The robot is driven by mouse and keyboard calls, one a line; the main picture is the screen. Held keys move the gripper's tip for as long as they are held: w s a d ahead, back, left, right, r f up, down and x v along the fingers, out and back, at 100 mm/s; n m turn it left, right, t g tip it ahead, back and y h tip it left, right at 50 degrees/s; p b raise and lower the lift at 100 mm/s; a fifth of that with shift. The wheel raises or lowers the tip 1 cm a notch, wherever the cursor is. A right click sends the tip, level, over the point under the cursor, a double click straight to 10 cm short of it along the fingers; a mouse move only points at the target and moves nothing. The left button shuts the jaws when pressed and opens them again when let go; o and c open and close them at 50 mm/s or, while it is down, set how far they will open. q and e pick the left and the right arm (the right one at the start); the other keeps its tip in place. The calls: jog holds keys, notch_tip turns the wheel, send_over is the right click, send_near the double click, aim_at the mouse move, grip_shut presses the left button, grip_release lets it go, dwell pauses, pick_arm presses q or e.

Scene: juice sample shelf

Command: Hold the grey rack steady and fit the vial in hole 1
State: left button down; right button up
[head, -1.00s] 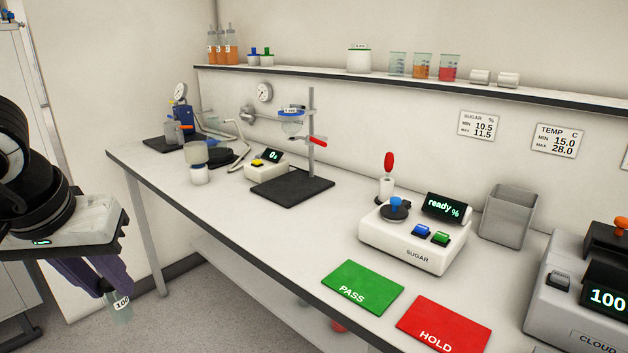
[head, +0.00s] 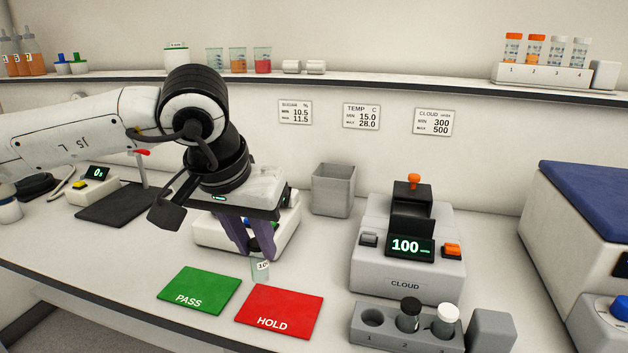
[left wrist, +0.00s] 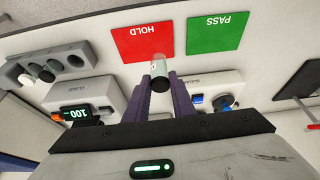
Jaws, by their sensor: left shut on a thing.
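My left gripper (head: 250,247) is shut on a clear vial (head: 261,269) with a dark cap and a label reading 10 or 100. It holds the vial roughly upright above the bench, near the back of the red HOLD card. In the left wrist view the vial (left wrist: 159,65) sits between the purple fingers (left wrist: 159,92). The grey rack (head: 392,341) stands at the front right of the bench, well right of my left gripper. Its hole 1 (head: 372,317) is empty. A black-capped vial (head: 409,314) is in hole 2, and a white-capped vial (head: 446,320) is in the third hole. My right gripper is out of view.
The CLOUD meter (head: 407,270) stands right behind the rack. The green PASS card (head: 199,290) and red HOLD card (head: 279,313) lie flat to the left. A grey block (head: 492,332) adjoins the rack's right end. A grey bin (head: 333,190) stands behind.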

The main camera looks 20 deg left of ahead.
pick_arm(q)
jog(key=r+p, duration=0.2)
jog(key=r, duration=0.1)
jog(key=r+p, duration=0.6)
jog(key=shift+w+d+r, duration=0.1)
jog(key=shift+d, duration=0.2)
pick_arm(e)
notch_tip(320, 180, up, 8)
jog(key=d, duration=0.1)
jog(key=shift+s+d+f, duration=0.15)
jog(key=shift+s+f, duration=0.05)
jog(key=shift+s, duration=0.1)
pick_arm(q)
jog(key=shift+w+d+f, duration=0.1)
jog(key=shift+d+f, duration=0.1)
jog(key=shift+d, duration=0.15)
jog(key=d+f+m+h, duration=0.1)
jog(key=d+f+m, duration=0.1)
jog(key=d+f, duration=0.3)
jog(key=d+f+m+h, duration=0.1)
jog(key=d+f+m, duration=0.2)
jog(key=d+f, duration=0.3)
jog(key=shift+s+d+f, duration=0.2)
jog(key=shift+s+d, duration=0.15)
jog(key=shift+d, duration=2.4)
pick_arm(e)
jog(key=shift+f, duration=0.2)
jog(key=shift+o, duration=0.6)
